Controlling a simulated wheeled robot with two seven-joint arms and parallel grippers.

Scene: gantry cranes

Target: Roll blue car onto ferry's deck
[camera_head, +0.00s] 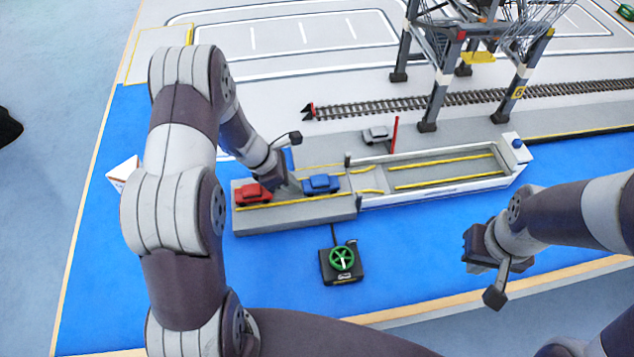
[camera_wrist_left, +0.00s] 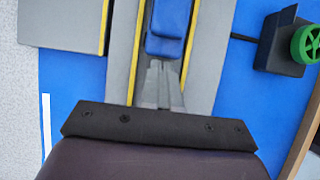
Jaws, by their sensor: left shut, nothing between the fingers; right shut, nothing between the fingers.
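The blue car (camera_head: 321,184) stands on the grey quay ramp between yellow lines, facing the ferry. The ferry (camera_head: 440,192) is a long white-edged vessel with a bare grey deck and yellow lines, to the right of the ramp. My left gripper (camera_head: 291,184) is shut and empty, low over the ramp between the red car and the blue car. In the left wrist view its closed fingers (camera_wrist_left: 158,88) reach the rear end of the blue car (camera_wrist_left: 167,30); I cannot tell whether they touch. My right gripper (camera_head: 478,245) is shut and empty above the blue water area, right of the ramp.
A red car (camera_head: 252,193) stands behind my left gripper on the ramp. A silver car (camera_head: 376,134) and a red barrier post (camera_head: 394,134) stand behind the ferry's near end. A green handwheel (camera_head: 342,258) on a black box is in front of the ramp. Crane legs (camera_head: 440,90) rise behind.

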